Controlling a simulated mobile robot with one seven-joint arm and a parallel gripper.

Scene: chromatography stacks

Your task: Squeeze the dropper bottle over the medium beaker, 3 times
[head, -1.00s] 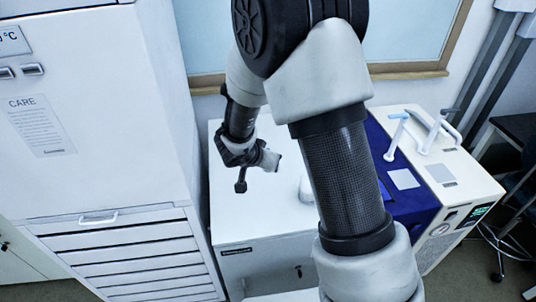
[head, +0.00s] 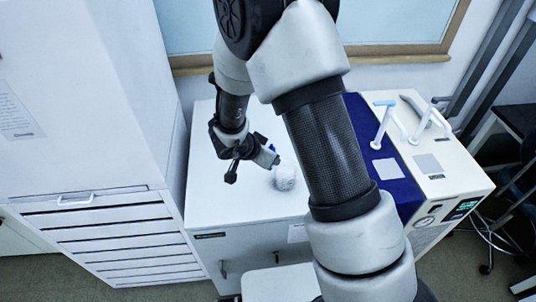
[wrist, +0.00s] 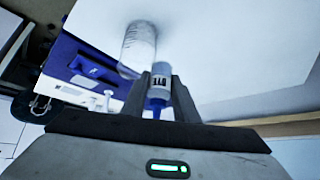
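The dropper bottle (wrist: 160,78) is small and pale with a dark label and a blue tip. In the wrist view it sits between the two dark fingers of my gripper (wrist: 163,98), which are closed on its sides. In the head view my gripper (head: 271,158) is above the white bench top, with a bit of blue showing beside it. A clear glass beaker (head: 285,178) stands on the bench just right of and below my gripper. In the wrist view the beaker (wrist: 138,45) is just beyond the bottle. I cannot tell whether the bottle is directly over it. No drops are visible.
The white bench top (head: 225,190) is clear around the beaker. A tall white cabinet (head: 85,110) is close on the left. My arm hides part of the bench.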

